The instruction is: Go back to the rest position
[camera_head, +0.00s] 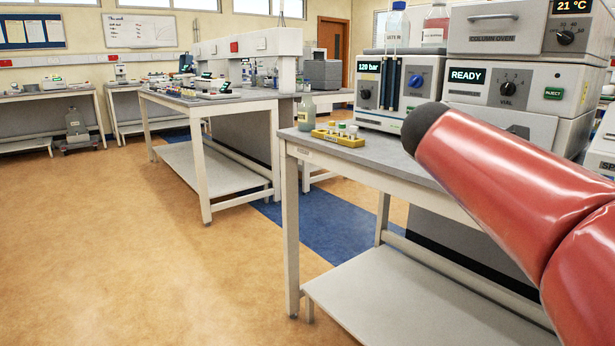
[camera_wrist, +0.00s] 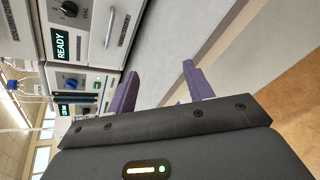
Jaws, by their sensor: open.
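My gripper (camera_wrist: 160,85) shows in the wrist view, with its two purple fingers spread apart and nothing between them. The instrument with the READY display (camera_wrist: 70,40) is at the upper left of that view. In the head view, my red arm reaches in from the right in front of the near bench (camera_head: 400,170), and my gripper is out of that picture.
The READY instrument (camera_head: 520,90) and the 120 bar pump unit (camera_head: 399,95) stand on the near bench. A yellow vial rack (camera_head: 338,139) and a bottle (camera_head: 306,113) sit at its left end. The open floor (camera_head: 130,250) at left is clear. Another bench (camera_head: 210,100) stands behind.

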